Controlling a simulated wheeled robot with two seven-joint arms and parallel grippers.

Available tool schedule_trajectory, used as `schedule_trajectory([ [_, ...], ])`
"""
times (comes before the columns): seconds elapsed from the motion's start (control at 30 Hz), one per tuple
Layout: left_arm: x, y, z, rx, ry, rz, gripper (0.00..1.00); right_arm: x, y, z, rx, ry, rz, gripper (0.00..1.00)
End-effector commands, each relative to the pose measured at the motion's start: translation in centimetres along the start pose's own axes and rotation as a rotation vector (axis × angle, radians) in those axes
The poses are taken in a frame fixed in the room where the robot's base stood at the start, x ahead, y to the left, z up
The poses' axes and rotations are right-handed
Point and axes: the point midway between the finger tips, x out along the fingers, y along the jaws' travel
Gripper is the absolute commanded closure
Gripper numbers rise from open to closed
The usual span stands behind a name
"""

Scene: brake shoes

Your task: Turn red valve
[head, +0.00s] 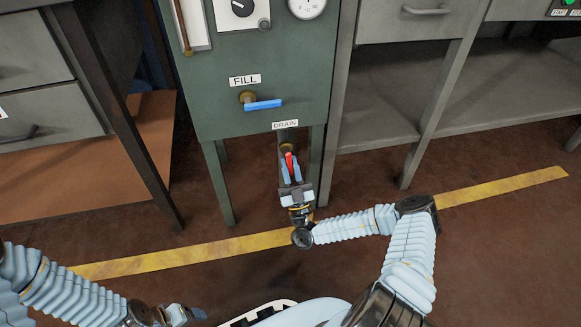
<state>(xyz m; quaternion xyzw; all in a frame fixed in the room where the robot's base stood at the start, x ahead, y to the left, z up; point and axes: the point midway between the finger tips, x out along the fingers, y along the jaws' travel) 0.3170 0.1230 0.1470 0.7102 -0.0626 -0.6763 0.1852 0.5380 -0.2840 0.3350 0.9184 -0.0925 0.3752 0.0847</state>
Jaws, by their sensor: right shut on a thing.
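The red valve (289,158) is a small red lever under the DRAIN label (285,124), low on the front of the green machine (270,82). My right gripper (291,167) reaches up to it from below and is shut on the red lever, with its blue fingers on either side. The fingers hide part of the lever. The blue valve (263,104) under the FILL label (244,80) has its handle lying roughly level. My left gripper (188,314) is low at the left, well away from the machine; its fingers are too small to judge.
The machine's green legs (219,180) stand on either side of the drain. Grey benches with drawers flank it, the right one with a low shelf (385,110). A yellow floor line (190,256) crosses in front. The brown floor around it is clear.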

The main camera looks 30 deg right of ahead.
Motion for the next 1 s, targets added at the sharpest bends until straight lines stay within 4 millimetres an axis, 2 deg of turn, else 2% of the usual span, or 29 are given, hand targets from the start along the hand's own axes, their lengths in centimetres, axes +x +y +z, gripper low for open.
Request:
schedule_trajectory([
  [0.2,0.0,0.0,0.0,0.0,0.0,0.0,0.3,-0.1,0.0,0.0,0.001,-0.003,-0.001,1.0],
  [0.23,0.0,0.0,0.0,0.0,0.0,0.0,0.3,-0.2,0.0,0.0,0.001,-0.003,-0.001,0.74],
  [0.33,0.0,0.0,0.0,0.0,0.0,0.0,0.3,-0.1,0.0,0.0,0.001,-0.002,-0.001,0.58],
  [0.6,0.0,0.0,0.0,0.0,0.0,0.0,0.3,-0.1,0.0,0.0,0.0,-0.001,-0.001,0.57],
  [0.73,0.0,0.0,0.0,0.0,0.0,0.0,0.3,-1.0,0.0,0.1,0.0,-0.003,-0.001,0.57],
  [0.87,0.0,0.0,0.0,0.0,0.0,0.0,0.3,-3.4,0.0,0.1,0.001,-0.006,0.0,0.57],
  [1.0,0.1,0.0,0.0,0.0,0.0,0.0,0.3,-7.0,0.0,0.1,0.0,-0.006,0.0,0.57],
])
